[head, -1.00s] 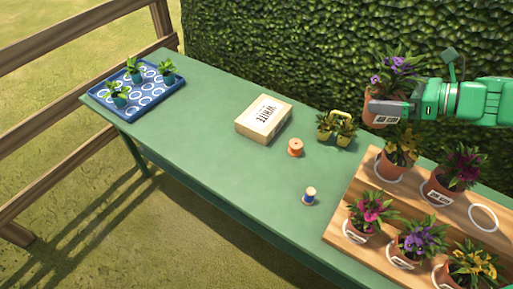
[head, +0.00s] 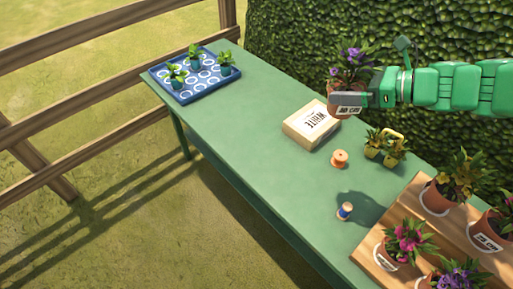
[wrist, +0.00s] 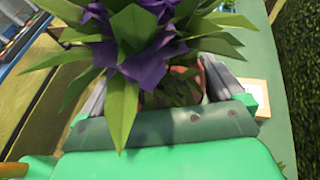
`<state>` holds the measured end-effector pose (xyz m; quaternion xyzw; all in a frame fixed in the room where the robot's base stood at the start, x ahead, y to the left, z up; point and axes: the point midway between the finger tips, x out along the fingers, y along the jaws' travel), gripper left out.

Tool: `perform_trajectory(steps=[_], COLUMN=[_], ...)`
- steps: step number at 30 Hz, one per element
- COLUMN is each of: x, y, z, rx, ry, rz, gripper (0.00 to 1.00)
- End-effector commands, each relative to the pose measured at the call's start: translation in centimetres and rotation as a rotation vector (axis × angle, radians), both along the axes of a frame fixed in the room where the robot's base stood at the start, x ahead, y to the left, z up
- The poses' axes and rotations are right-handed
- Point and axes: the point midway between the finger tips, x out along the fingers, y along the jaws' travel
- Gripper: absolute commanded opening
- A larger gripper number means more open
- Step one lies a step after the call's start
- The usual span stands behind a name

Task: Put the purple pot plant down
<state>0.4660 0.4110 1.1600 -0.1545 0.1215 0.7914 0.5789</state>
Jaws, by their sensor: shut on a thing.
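The purple pot plant (head: 350,72) has purple flowers, green leaves and a terracotta pot. My gripper (head: 347,101) is shut on its pot and holds it upright in the air, to the upper right of the white-labelled box in the head view. In the wrist view the purple flowers (wrist: 150,65) and leaves fill the middle, and my gripper's fingers (wrist: 155,95) show on both sides of the pot, which is mostly hidden by leaves.
A green table (head: 240,130) carries a blue tray (head: 205,92) with several small plants, a box (head: 311,124), an orange spool (head: 340,159), a blue spool (head: 345,211) and a yellow-handled planter (head: 385,146). A wooden stand (head: 405,205) holds several potted flowers. The table's middle left is clear.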

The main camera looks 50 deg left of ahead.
Motion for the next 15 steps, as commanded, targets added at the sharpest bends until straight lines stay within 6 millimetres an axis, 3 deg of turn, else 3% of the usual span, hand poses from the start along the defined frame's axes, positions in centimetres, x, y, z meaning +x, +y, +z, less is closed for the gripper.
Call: perform_trajectory(steps=[15], x=[-7.8], y=[10.3], z=[0.1], rx=[0.005], ry=[-0.007], rz=[0.173], gripper=[0.47])
